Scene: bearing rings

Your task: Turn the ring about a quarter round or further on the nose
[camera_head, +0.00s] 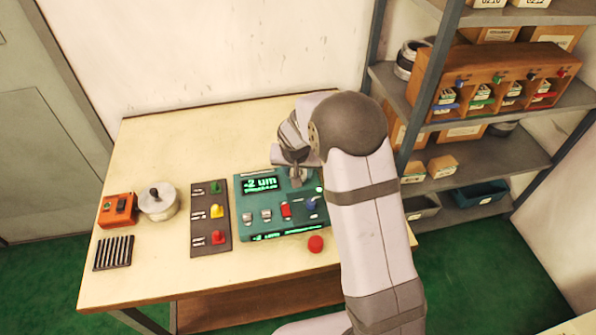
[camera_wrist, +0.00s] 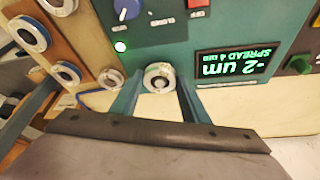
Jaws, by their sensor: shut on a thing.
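The ring (camera_wrist: 152,72) is a small pale metal ring around the nose (camera_wrist: 159,83), at the edge of the teal gauge box (camera_wrist: 180,50) in the wrist view. My gripper (camera_wrist: 159,92) is shut on it, with one dark finger on each side. In the head view my gripper (camera_head: 295,178) points down at the back right of the gauge box (camera_head: 243,215), and the ring is hidden there. The gauge display (camera_wrist: 234,63) reads -2 um with SPREAD 4 below it, upside down in the wrist view.
Several other rings, one of them here (camera_wrist: 31,34), sit on a wooden rack at the left of the wrist view. A dark panel with coloured knobs (camera_head: 211,220), a lidded metal pot (camera_head: 158,202) and an orange box (camera_head: 117,210) stand left. A red button (camera_head: 316,244) is in front.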

